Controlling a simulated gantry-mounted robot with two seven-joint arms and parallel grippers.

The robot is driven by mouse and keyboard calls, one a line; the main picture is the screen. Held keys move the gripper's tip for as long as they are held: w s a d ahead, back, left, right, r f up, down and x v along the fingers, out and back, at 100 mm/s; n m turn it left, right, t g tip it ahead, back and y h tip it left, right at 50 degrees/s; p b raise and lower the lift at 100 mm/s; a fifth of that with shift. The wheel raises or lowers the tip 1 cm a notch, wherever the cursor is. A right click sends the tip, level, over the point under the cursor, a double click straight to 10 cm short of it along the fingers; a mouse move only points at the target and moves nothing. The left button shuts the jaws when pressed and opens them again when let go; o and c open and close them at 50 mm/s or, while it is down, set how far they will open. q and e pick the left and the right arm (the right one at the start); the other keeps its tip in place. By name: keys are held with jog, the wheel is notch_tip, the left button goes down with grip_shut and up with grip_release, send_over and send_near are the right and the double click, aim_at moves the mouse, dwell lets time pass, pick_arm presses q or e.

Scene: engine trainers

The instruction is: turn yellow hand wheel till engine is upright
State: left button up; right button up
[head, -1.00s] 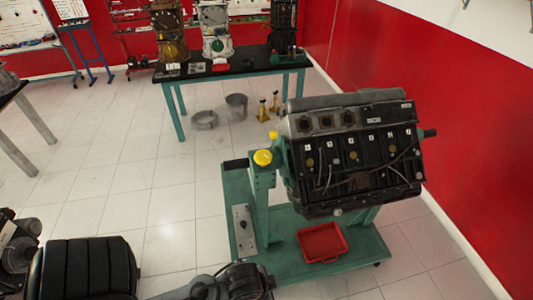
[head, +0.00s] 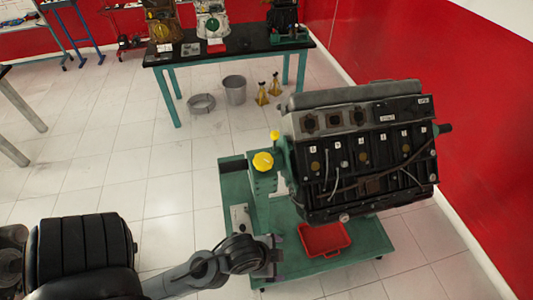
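The yellow hand wheel (head: 263,162) sits on top of the green engine stand (head: 232,175), left of the engine. A smaller yellow knob (head: 275,135) shows just behind it. The dark engine block (head: 365,165) is held on the stand, its numbered side facing me and its grey cover at the top; it looks slightly tilted. My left gripper (head: 272,257) is low in front of the stand, below the hand wheel in the picture and apart from it. Its fingers are small and dark, so their opening is unclear. My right gripper is not in view.
A red tray (head: 325,239) lies on the stand's base under the engine. A black-topped table (head: 230,63) with engines stands behind. A bucket (head: 234,90), a metal ring (head: 201,104) and yellow jack stands (head: 268,91) are on the floor. Tiled floor left of the stand is clear.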

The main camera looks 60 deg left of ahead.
pick_arm(q)
jog(key=w+a+r+m+t, duration=0.2)
jog(key=w+a+m+t, duration=0.2)
jog(key=w+m, duration=0.15)
jog(key=m+t+y+b, duration=0.3)
jog(key=m+t+b, duration=0.35)
jog(key=m, duration=1.65)
send_near(267, 156)
jog(key=f+t+p, duration=0.1)
jog(key=t+p, duration=0.1)
jog(key=shift+a+f+b, duration=0.1)
jog(key=shift+f+b, duration=0.2)
jog(key=shift+f, duration=0.1)
jog(key=shift+w, duration=0.3)
jog(key=w, duration=0.5)
jog(key=w+a, duration=0.1)
jog(key=w, duration=0.1)
jog(key=shift+w, duration=0.2)
jog(key=shift+w+a+b, duration=0.2)
jog(key=shift+w+b, duration=0.15)
jog(key=shift+w, duration=0.65)
